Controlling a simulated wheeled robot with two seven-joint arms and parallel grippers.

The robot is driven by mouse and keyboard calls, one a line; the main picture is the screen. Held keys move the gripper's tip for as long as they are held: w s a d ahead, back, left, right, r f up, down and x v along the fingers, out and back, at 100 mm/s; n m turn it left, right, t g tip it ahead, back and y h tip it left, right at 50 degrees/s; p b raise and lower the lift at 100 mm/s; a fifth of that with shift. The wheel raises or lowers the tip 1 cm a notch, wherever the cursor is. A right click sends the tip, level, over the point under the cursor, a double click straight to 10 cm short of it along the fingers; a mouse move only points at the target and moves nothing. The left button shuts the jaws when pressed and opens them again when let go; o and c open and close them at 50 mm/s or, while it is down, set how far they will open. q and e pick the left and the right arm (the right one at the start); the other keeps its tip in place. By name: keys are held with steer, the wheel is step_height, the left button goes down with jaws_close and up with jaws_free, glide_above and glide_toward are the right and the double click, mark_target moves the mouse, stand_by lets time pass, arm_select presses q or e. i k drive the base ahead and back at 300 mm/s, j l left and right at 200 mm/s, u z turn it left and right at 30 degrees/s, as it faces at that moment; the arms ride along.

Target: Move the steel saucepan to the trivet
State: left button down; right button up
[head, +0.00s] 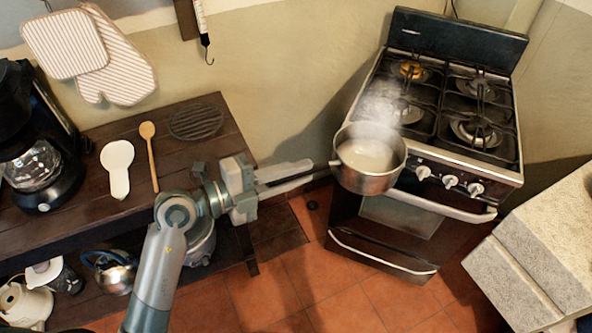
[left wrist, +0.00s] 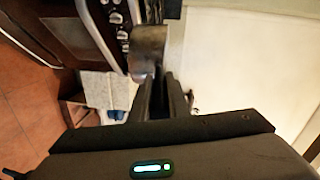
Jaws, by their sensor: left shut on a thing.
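The steel saucepan (head: 370,183) holds a pale, steaming liquid and looks about level. It appears held in the air at the stove's front left edge, over the knob side. My left gripper (head: 290,174) is shut on its long handle, which points left. In the left wrist view, the fingers (left wrist: 163,98) close together with a steel part of the saucepan (left wrist: 149,42) beyond them. The trivet (head: 195,121) is a dark, round, slatted piece lying bare on the wooden shelf, left of the gripper. My right gripper is not in view.
The gas stove (head: 432,185) stands right, with one burner (head: 410,70) showing a yellow-orange glow. A wooden spoon (head: 150,150), a white spoon rest (head: 118,168) and a coffee maker (head: 38,150) are on the shelf (head: 90,215). A thermometer-like tool (head: 203,28) hangs above the trivet.

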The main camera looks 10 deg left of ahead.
mark_target(191, 138)
steer(key=u, duration=1.75)
steer(key=i+l, duration=0.1)
steer(key=l, duration=0.3)
steer(key=i+l, duration=0.15)
steer(key=l, duration=0.25)
steer(key=i+l, duration=0.1)
steer(key=l, duration=0.3)
steer(key=i+l, duration=0.15)
steer(key=l, duration=0.25)
steer(key=k+l, duration=0.15)
steer(key=l, duration=0.1)
